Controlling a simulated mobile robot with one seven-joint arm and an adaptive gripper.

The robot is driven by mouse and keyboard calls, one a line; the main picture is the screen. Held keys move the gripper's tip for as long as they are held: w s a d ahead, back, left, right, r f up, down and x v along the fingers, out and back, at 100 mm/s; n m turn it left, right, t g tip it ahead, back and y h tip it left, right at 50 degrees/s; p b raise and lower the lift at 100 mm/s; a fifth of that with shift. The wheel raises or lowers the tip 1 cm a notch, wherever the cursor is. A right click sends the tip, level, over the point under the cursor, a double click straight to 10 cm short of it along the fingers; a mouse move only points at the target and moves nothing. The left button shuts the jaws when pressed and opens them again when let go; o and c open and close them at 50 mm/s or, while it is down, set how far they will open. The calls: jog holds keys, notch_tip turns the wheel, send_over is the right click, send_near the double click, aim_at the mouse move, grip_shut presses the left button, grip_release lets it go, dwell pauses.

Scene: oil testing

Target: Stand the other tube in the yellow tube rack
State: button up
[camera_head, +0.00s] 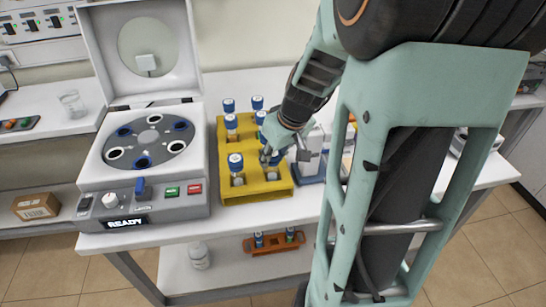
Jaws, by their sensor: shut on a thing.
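The yellow tube rack (229,192) stands on the white bench, right of the open centrifuge. Several upright tubes with blue and white caps stand in it, among them one at the front left (236,166) and one behind it (231,126). My gripper (270,157) is over the front right part of the rack, pointing down. It is shut on a blue-capped tube (275,160), mostly hidden by the fingers. I cannot tell whether that tube's lower end is inside a hole of the rack.
The centrifuge (201,195) has its lid up, and its panel reads READY. White and blue equipment (310,160) stands close right of the rack, partly behind my arm.

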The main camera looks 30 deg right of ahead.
jog(key=o, duration=1.2)
jog(key=shift+o, duration=0.2)
